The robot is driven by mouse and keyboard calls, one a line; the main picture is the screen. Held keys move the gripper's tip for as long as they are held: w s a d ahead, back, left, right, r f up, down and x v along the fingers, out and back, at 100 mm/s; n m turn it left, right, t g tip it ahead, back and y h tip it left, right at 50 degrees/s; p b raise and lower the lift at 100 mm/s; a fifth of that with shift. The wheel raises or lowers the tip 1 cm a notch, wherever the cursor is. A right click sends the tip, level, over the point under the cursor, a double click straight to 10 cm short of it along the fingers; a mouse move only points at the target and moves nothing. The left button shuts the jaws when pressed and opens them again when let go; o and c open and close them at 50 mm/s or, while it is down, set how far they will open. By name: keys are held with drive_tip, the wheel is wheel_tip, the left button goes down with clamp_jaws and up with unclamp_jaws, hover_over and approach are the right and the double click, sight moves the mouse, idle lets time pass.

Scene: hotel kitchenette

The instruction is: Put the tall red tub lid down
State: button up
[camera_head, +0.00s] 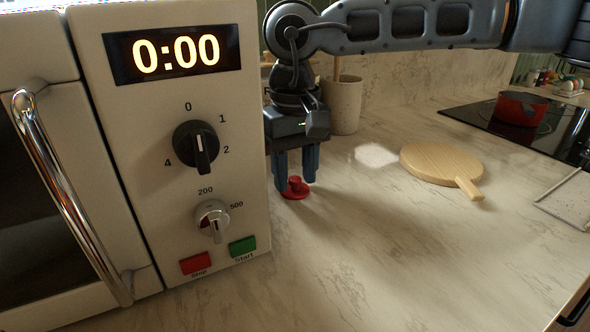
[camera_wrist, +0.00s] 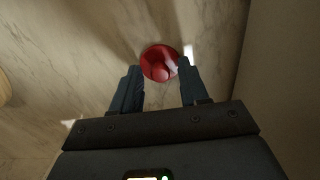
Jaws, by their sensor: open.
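The red tub lid (camera_head: 296,190) lies on the marble counter, just right of the microwave, with its knob upward. In the wrist view the lid (camera_wrist: 158,62) is a round red disc at the fingertips. My gripper (camera_head: 296,178) points down right over the lid, its fingers open on either side of the knob. In the wrist view my gripper's fingers (camera_wrist: 160,80) stand apart, with the lid beyond and between their tips. I cannot tell whether a finger touches the lid. The tub itself is not recognisable in either view.
The microwave (camera_head: 170,110) stands close on the left. A utensil crock (camera_head: 343,105) stands behind my gripper. A round wooden board (camera_head: 440,162) lies to the right, with a red pot (camera_head: 520,108) on the black hob (camera_head: 480,115) beyond. The counter in front (camera_head: 400,260) is clear.

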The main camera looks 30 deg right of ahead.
sight(295, 178)
wheel_tip(295, 178, up, 12)
idle(0.4)
drive_tip(key=shift+r, duration=0.15)
